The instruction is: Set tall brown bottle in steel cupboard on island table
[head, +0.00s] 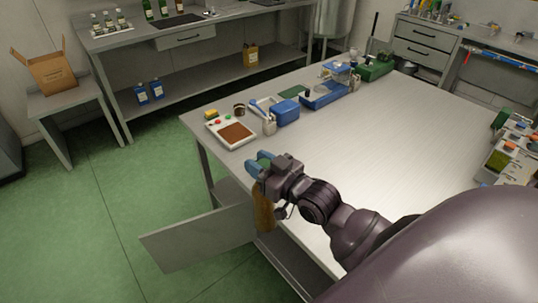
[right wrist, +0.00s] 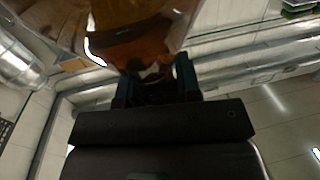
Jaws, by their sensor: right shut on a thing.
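The tall brown bottle (head: 263,207) shows in the head view as a brown shape below my right gripper, partly hidden by it. In the right wrist view its brown glass (right wrist: 130,45) fills the top middle, narrowing toward the fingers. My right gripper (head: 261,163) is shut on the bottle, over the near left edge of the island table (head: 400,135). A grey cupboard door (head: 195,238) stands swung out from the table's left side, close to the bottle. The cupboard's inside is mostly hidden. My left gripper is not in view.
A tray with a brown panel (head: 232,132), a blue box (head: 285,112) and a blue tray (head: 325,95) line the table's far left edge. Several items (head: 505,150) crowd its right edge. The table's middle is bare. Green floor is clear at left.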

